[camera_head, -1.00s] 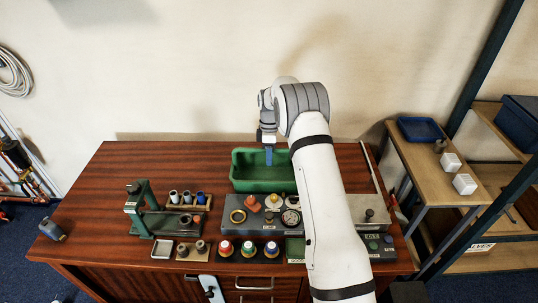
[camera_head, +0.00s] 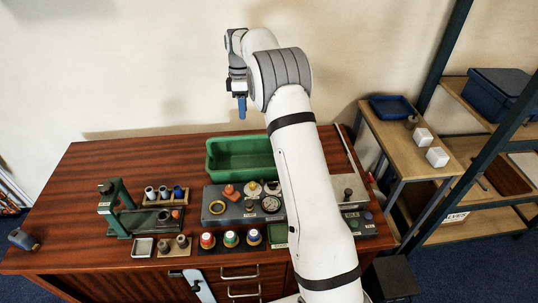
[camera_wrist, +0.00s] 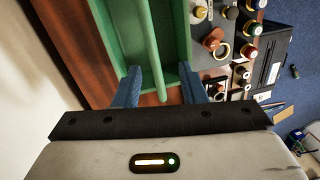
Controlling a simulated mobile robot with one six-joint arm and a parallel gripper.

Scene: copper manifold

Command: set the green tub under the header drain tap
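The green tub (camera_head: 238,167) is a long open box standing at the back of the wooden bench. In the wrist view the tub (camera_wrist: 115,30) lies below my gripper, with a green bar running lengthwise between the finger lines. My gripper (camera_head: 242,107) is raised well above the tub and points down. In the wrist view its two blue fingers (camera_wrist: 159,85) are apart with nothing held between them. The header drain tap does not show in any view.
A side shelf with a blue tray (camera_head: 391,107) stands at right.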

